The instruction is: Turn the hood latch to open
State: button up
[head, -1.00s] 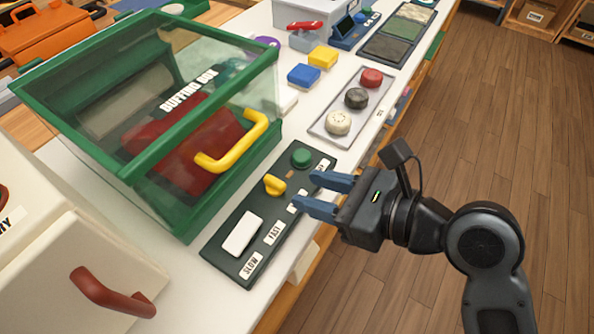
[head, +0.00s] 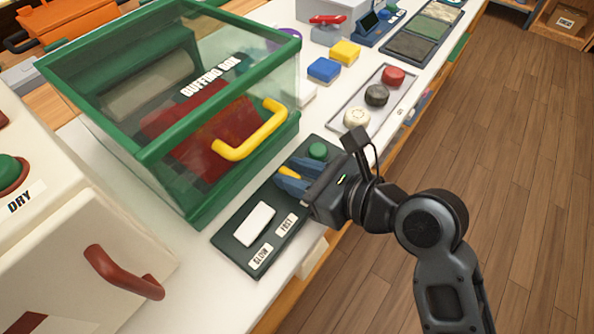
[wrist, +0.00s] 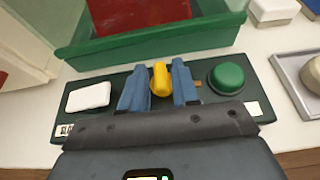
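A yellow turn knob (wrist: 160,79), the likely hood latch, stands on a dark green control panel (head: 237,261). It shows only partly in the head view (head: 288,173). My gripper (wrist: 161,80) is open, with its blue fingers on either side of the knob; no firm grip shows. The labels beside the knob are hidden by my gripper. The buffing box hood (head: 152,152) is a clear case with a green frame and a yellow handle (head: 262,135). It is down.
A green button (wrist: 228,78) is close to the right finger, and a white rocker (wrist: 89,96) is left of the fingers. A tray with three round knobs (head: 377,95) lies farther right. A cream machine with a red handle (head: 120,274) stands at left.

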grip_shut()
jog(key=shift+r+g+p, duration=0.15)
jog(key=shift+g+p, duration=0.15)
jog(key=shift+p, duration=0.35)
jog(key=shift+w+d+r+n+g+y+p, duration=0.1)
jog(key=shift+w+r+n+g+y+p, duration=0.15)
jog(key=shift+n+p, duration=0.65)
jog(key=n+g+y+p, duration=0.1)
jog(key=g+p, duration=0.1)
jog(key=p, duration=0.2)
jog(key=shift+n+g+p, duration=0.25)
jog(key=shift+n+p, duration=0.05)
jog(key=shift+p, duration=0.05)
jog(key=n+g+p, duration=0.1)
jog(key=n+g+y+p, duration=0.1)
jog(key=n+g, duration=0.1)
jog(key=n+g+p, duration=0.1)
jog(key=g+p, duration=0.1)
jog(key=shift+w+d+f+n, duration=0.1)
jog(key=shift+w+f+n, duration=0.05)
jog(key=shift+w+n, duration=0.15)
jog(key=n+g, duration=0.2)
jog(key=n+g+p, duration=0.1)
jog(key=g, duration=0.1)
jog(key=shift+w+f+h, duration=0.15)
jog(key=shift+f+h, duration=0.1)
jog(key=shift+f+n+g, duration=0.1)
jog(key=shift+n+g, duration=0.2)
jog(key=shift+n, duration=0.1)
jog(key=shift+f, duration=0.15)
